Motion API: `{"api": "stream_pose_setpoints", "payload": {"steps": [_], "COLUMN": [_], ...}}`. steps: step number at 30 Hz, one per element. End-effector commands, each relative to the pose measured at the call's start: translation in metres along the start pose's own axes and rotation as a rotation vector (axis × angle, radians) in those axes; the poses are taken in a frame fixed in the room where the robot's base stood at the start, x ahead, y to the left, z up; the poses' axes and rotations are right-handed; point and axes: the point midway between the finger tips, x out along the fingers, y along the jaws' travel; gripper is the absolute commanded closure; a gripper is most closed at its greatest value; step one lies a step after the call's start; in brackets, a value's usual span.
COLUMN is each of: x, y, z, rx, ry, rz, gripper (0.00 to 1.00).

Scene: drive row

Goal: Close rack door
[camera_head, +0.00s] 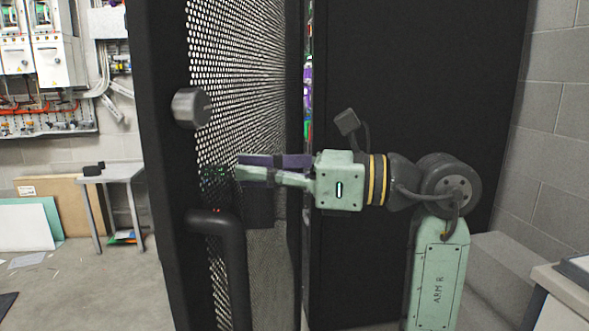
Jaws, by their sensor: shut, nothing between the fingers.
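The black rack door (250,80), with a perforated mesh panel and a solid dark frame, stands ajar in the head view. A narrow gap beside it shows coloured equipment inside the rack (410,100). The door carries a round grey knob (191,108) and a thick black bar handle (236,265). My gripper (240,166) is shut and empty, pointing left in front of the mesh, above and right of the handle's upper bend. I cannot tell whether its fingertips touch the mesh.
A small grey table (122,176) stands at the left on open concrete floor, near leaning boards (62,198). Electrical boxes (58,60) hang on the left wall. A block wall (560,100) and a pale bench (566,290) bound the right side.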

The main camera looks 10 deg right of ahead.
Motion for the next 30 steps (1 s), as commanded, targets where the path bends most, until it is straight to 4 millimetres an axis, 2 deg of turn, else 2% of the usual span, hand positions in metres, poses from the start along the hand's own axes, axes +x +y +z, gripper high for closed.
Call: {"api": "stream_pose_setpoints", "payload": {"steps": [6, 22, 26, 30], "x": [0.017, 0.024, 0.038, 0.063], "y": [0.000, -0.001, -0.002, -0.003], "z": [0.000, 0.000, 0.000, 0.000], "rx": [0.001, 0.002, 0.006, 0.009], "ry": [0.000, 0.002, 0.007, 0.010], "rz": [-0.001, -0.008, -0.029, -0.066], "gripper": [1.00, 1.00, 1.00, 1.00]}}
